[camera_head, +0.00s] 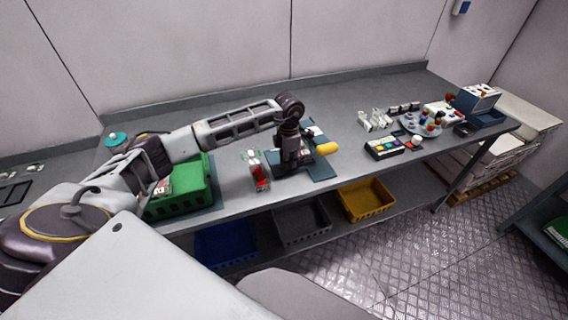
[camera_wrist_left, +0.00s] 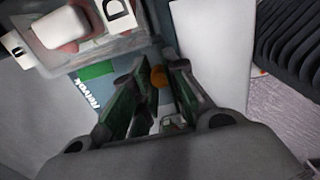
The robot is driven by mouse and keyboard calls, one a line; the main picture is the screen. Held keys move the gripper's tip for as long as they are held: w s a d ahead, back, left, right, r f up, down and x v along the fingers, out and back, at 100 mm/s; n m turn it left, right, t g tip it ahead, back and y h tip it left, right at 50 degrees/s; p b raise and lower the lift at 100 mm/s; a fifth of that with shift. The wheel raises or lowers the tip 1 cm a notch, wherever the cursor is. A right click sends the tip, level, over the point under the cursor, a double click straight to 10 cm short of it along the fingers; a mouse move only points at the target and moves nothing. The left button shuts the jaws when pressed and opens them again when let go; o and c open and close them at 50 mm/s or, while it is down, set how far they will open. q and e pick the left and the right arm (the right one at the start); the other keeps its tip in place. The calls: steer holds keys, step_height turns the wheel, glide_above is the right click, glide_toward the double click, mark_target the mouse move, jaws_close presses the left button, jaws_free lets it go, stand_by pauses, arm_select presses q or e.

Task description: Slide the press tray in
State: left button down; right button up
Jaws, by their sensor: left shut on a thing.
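My left gripper (camera_head: 293,168) reaches down over a blue-green mat (camera_head: 322,171) at the middle of the table and hides most of what stands there. A yellow rounded part (camera_head: 327,148) sticks out just right of it. In the left wrist view, the dark green fingers (camera_wrist_left: 165,118) are close together around a small grey piece (camera_wrist_left: 172,123), which I take for the press tray's grip; the tray itself is hard to make out. An orange spot (camera_wrist_left: 158,77) shows beyond the fingertips. My right gripper is not in view.
Red-and-white containers (camera_head: 258,178) stand left of the mat, then a green crate (camera_head: 182,188). A black tray of coloured blocks (camera_head: 394,147) and a round carousel (camera_head: 420,125) are to the right. Blue, grey and yellow bins (camera_head: 366,199) sit below. The back of the table is clear.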

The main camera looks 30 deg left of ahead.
arm_select(q)
steer(key=c, duration=1.4)
jaws_free()
steer(key=shift+o, duration=0.2)
step_height(320, 180, up, 12)
